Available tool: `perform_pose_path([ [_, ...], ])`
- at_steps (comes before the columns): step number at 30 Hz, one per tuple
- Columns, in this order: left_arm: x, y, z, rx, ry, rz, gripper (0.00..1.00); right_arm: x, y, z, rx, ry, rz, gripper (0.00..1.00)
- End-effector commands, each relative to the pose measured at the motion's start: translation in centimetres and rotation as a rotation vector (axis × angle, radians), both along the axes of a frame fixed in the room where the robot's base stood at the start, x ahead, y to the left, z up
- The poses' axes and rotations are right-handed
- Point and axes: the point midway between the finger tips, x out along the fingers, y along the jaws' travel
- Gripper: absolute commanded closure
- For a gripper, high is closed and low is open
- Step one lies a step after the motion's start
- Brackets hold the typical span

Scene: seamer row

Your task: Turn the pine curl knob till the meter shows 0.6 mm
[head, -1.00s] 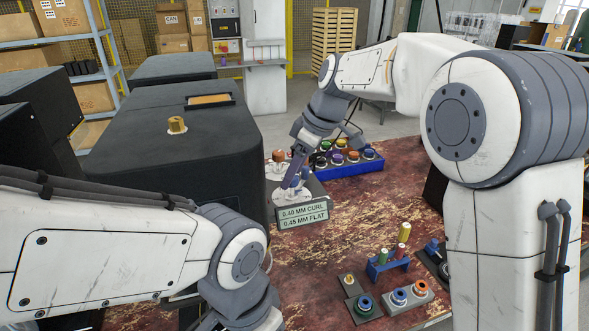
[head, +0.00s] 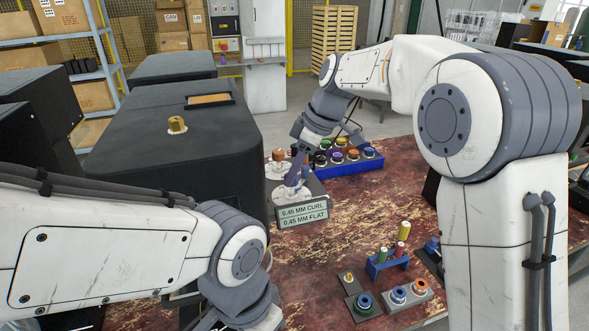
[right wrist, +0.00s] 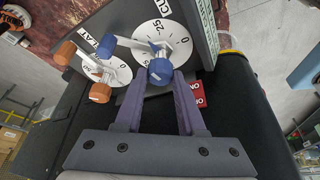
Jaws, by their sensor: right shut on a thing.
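The meter (head: 303,216) in the head view reads 0.45 mm curl and 0.45 mm flat. In the right wrist view, the curl knob is a bar with a blue grip (right wrist: 160,71) on a white dial marked CURL (right wrist: 152,30). My right gripper (head: 291,186) is shut on the blue grip; its two fingers reach it from below in the wrist view. The second knob, with orange-brown grips (right wrist: 100,92), sits on the FLAT dial to the left. My left arm lies across the lower left of the head view; its gripper is mostly cut off by the bottom edge.
A blue tray (head: 349,169) of coloured parts stands right behind the meter. A blue rack (head: 388,264) and several ringed parts on grey blocks sit at the table's near right. A dark machine (head: 170,165) stands on the left. The red-brown tabletop (head: 345,220) is clear in the middle.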

Motion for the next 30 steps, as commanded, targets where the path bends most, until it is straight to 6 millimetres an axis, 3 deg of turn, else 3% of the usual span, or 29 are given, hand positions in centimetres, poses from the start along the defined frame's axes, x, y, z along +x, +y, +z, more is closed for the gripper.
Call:
perform_pose_path([
  [18, 0.0, 0.0, 3.2, 0.0, 0.0, 0.002, 0.5, 0.5, 0.0, 0.3, 0.002, -0.001, 0.538, 1.0],
  [30, 0.0, 0.0, 4.7, 0.0, 0.0, 0.0, 0.5, 0.6, 0.1, 0.2, 0.002, -0.003, 0.757, 1.0],
])
